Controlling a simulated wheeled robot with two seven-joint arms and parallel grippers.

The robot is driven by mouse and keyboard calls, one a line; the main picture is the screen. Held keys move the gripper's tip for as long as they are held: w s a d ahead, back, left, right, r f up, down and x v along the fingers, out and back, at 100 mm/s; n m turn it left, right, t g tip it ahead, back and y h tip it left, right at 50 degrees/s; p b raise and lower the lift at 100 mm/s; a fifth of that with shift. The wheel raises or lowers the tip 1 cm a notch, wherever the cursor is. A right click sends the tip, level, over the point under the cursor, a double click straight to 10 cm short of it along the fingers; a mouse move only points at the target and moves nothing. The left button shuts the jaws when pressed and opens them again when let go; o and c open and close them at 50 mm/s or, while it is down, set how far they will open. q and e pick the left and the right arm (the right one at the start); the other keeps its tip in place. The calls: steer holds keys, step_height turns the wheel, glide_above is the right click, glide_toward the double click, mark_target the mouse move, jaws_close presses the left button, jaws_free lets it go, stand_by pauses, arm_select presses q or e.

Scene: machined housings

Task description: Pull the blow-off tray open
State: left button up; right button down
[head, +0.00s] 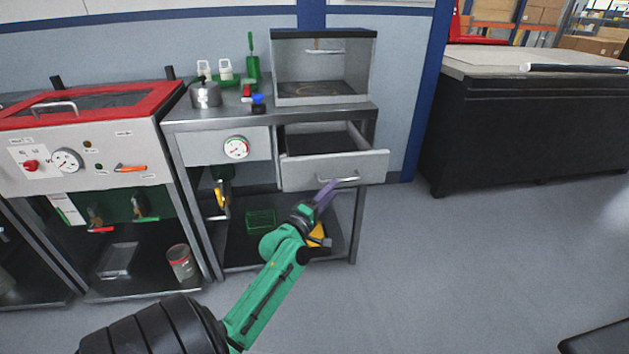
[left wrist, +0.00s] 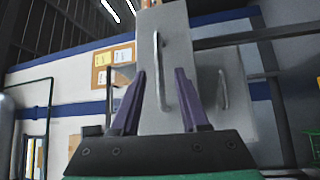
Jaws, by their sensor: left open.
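The blow-off tray (head: 333,171) is a grey metal drawer under the open-fronted booth, and it stands out from the bench with its dark inside showing. Its bar handle (head: 338,180) is on the front face. My left gripper (head: 329,187) has purple fingers and is at the handle, just in front of the tray face. In the left wrist view the open fingers (left wrist: 159,72) stand apart, with an upright-looking bar handle (left wrist: 157,70) seen between them on a grey panel. I cannot tell whether a finger touches it. My right gripper is not in view.
The grey booth (head: 324,45) stands on the bench above the tray. A round gauge (head: 236,147) is on the panel to the left. A red-framed machine (head: 72,104) stands further left, and a dark bench (head: 520,120) is at the right. The floor in front is clear.

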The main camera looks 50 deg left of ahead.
arm_select(q)
steer(key=v, duration=0.8)
steer(key=shift+s+b, duration=0.35)
steer(key=shift+s, duration=0.05)
steer(key=shift+f, duration=0.1)
